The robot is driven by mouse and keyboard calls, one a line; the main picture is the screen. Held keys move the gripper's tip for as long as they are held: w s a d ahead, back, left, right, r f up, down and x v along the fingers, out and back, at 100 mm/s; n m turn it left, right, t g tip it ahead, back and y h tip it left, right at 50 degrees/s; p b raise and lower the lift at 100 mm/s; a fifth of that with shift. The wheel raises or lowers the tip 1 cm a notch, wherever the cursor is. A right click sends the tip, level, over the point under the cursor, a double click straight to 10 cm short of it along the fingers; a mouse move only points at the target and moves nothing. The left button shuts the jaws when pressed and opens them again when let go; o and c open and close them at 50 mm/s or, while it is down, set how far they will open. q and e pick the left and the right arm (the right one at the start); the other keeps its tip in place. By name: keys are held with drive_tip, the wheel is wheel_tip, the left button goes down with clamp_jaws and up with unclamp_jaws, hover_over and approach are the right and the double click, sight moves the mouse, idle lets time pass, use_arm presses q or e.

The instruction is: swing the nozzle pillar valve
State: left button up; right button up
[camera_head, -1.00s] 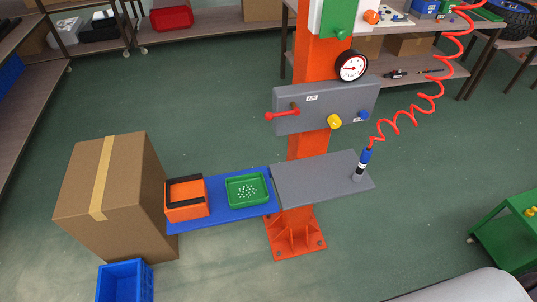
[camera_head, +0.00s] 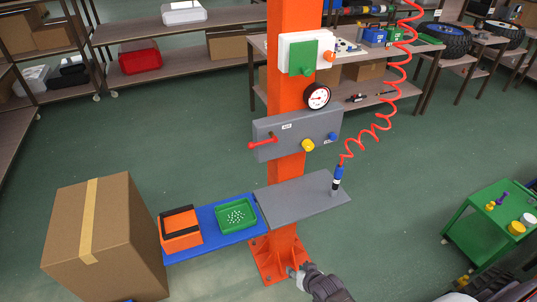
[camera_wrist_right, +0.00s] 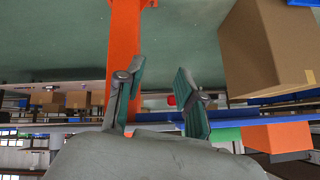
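The orange pillar (camera_head: 285,95) stands in the middle of the head view. Its grey panel (camera_head: 285,140) carries a red lever (camera_head: 262,144) at the left, pointing left, a yellow knob (camera_head: 308,146) and a blue fitting (camera_head: 332,136). A round gauge (camera_head: 317,96) sits above. The nozzle (camera_head: 337,180) stands upright on the grey shelf, joined to a red coiled hose (camera_head: 372,130). My right gripper (camera_head: 298,271) is low, in front of the pillar's foot, well below the lever. In the wrist view its fingers (camera_wrist_right: 160,68) are apart and empty, with the pillar (camera_wrist_right: 123,45) beyond. My left gripper is out of view.
A cardboard box (camera_head: 110,235) stands at left. A blue shelf (camera_head: 208,219) holds an orange bin (camera_head: 180,236) and a green tray (camera_head: 250,216) of small white parts. A green cart (camera_head: 480,225) stands at right. The floor between pillar and cart is clear.

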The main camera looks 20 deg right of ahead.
drive_tip(key=w+a+r+m+t+y+p, duration=0.1)
drive_tip(key=w+r+t, duration=0.1)
drive_tip(key=w+r, duration=0.55)
drive_tip(key=w+r+m+t+p, duration=0.1)
drive_tip(key=w+r, duration=0.3)
drive_tip(key=r, duration=0.7)
drive_tip(key=m+t+y+p, duration=0.1)
drive_tip(key=t+y+p, duration=0.1)
drive_tip(key=t, duration=0.2)
approach(254, 147)
drive_tip(key=w, duration=0.2)
drive_tip(key=b+x, duration=0.7)
drive_tip(key=shift+a+f, duration=0.3)
drive_tip(key=shift+f, duration=0.15)
drive_tip(key=shift+w+r, duration=0.2)
drive_tip(key=shift+w, duration=0.05)
drive_tip(key=c, duration=0.5)
